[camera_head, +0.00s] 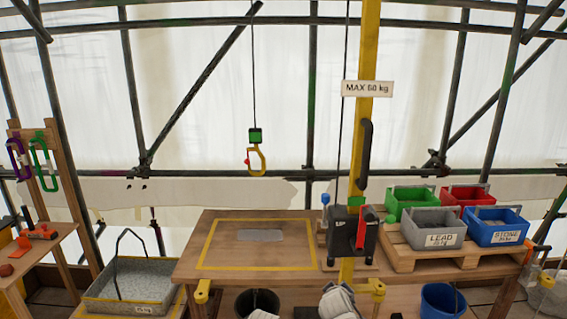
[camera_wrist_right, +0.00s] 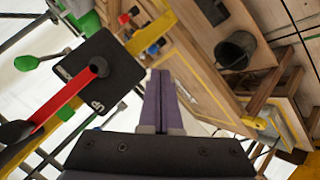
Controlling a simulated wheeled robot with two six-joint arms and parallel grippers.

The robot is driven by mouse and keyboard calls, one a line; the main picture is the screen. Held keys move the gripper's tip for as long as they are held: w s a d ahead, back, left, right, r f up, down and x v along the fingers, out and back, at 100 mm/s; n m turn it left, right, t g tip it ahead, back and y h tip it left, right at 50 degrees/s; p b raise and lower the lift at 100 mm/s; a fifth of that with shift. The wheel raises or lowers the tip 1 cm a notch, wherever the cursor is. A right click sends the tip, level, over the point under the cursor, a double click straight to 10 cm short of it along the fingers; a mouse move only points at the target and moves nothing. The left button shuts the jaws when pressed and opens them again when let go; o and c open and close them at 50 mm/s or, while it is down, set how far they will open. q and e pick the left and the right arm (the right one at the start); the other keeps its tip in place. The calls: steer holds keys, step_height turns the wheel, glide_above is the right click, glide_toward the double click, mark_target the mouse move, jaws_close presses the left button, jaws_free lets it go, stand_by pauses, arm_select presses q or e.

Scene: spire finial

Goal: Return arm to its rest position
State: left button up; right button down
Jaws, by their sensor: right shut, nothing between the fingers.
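My right gripper (camera_wrist_right: 160,102) shows in the right wrist view, its two grey-purple fingers pressed together with nothing between them. It is apart from the black winch box (camera_wrist_right: 98,72), whose red lever (camera_wrist_right: 60,103) lies to the left of the fingers. The winch box also shows in the head view (camera_head: 343,228), on the yellow post (camera_head: 367,60) at the table's right part. I cannot make out the right gripper in the head view. My left gripper is in neither view.
A hook (camera_head: 257,160) hangs above the wooden table (camera_head: 220,262). Green, red, grey and blue bins stand on a pallet (camera_head: 450,260) at right. A grey stone-like container (camera_head: 130,285) stands at lower left. A dark bucket (camera_wrist_right: 235,52) shows in the wrist view.

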steer(key=s+a+f+m+g, duration=0.1)
steer(key=s+a+f+g, duration=0.2)
steer(key=s, duration=0.4)
steer(key=s+a+f+m+g+y, duration=0.1)
steer(key=s+a+f+g, duration=0.2)
steer(key=s, duration=0.5)
steer(key=s+a+f+m+g, duration=0.1)
steer(key=s+a+f+g, duration=0.2)
steer(key=s, duration=0.4)
steer(key=shift+s+a+f+g+y, duration=0.2)
steer(key=shift+s+a+g+y, duration=0.15)
steer(key=shift+a+g, duration=0.5)
steer(key=shift+d, duration=0.1)
